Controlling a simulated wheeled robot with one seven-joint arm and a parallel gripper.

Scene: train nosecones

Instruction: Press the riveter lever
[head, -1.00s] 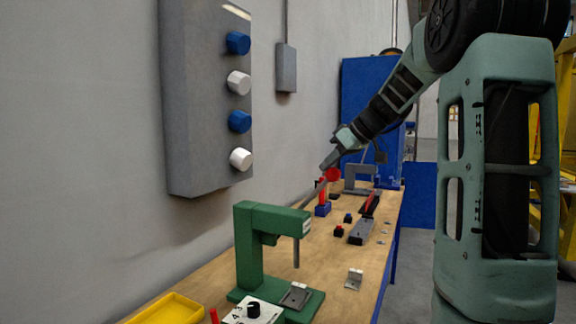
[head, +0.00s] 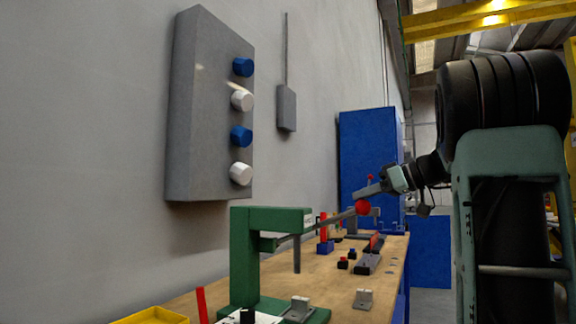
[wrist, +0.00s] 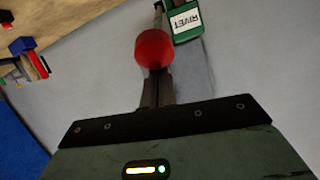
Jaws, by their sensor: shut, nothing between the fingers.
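The green riveter (head: 243,262) stands on the workbench, left of centre in the head view. Its grey lever (head: 320,228) slopes up and to the right from the head, ending in a red ball (head: 362,207). My gripper (head: 358,194) is shut and empty, its tips at or just above the ball; contact is not clear. In the wrist view the shut fingers (wrist: 155,90) point at the red ball (wrist: 153,48), and the green riveter head with its RIVET label (wrist: 184,20) is beyond. The ram (head: 297,255) hangs above a small metal part (head: 299,309) on the base.
A grey panel (head: 210,120) with blue and white knobs is on the left wall. A yellow bin (head: 155,315) lies front left. Small blocks and brackets (head: 363,299) sit along the bench (head: 330,275). A blue cabinet (head: 369,150) stands behind.

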